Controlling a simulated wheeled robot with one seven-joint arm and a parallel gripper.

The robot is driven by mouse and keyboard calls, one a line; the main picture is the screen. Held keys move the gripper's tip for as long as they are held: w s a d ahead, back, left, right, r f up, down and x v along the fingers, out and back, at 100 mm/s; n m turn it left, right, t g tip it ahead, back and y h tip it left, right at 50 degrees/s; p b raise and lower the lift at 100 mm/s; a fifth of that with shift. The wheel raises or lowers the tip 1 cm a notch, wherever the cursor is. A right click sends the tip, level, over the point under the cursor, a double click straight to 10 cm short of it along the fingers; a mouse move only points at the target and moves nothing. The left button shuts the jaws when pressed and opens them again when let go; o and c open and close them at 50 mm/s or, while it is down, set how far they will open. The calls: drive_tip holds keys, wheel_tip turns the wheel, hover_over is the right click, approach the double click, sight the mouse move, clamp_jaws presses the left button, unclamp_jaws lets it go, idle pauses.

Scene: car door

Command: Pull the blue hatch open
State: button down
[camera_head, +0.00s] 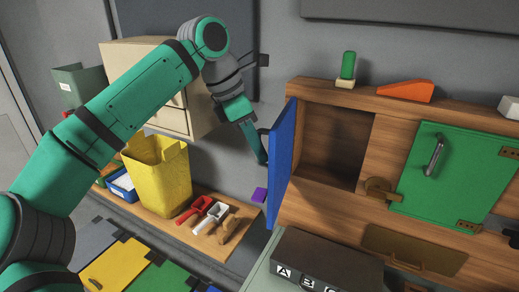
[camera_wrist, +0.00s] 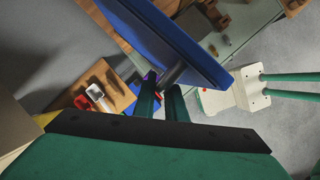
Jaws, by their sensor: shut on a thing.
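The blue hatch (camera_head: 282,158) stands swung open on the left side of the wooden cabinet (camera_head: 385,130). The compartment behind it (camera_head: 335,145) is uncovered and looks empty. My gripper (camera_head: 262,158) is at the outer face of the hatch, shut on its handle, which is mostly hidden in the head view. In the wrist view the blue hatch (camera_wrist: 165,38) crosses the top, and my gripper's fingers (camera_wrist: 163,100) are close together at the grey handle (camera_wrist: 175,72).
A green hatch (camera_head: 450,175) with a metal handle is shut on the right. A yellow bin (camera_head: 157,175) and red and white scoops (camera_head: 205,212) stand on a wooden shelf to the left. A dark box with letters (camera_head: 325,265) lies below the opening.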

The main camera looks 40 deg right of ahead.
idle(0.3)
drive_tip(key=c, duration=1.8)
unclamp_jaws()
drive_tip(key=v, duration=1)
drive_tip(key=shift+r, duration=0.4)
drive_tip(key=shift+w, duration=0.1)
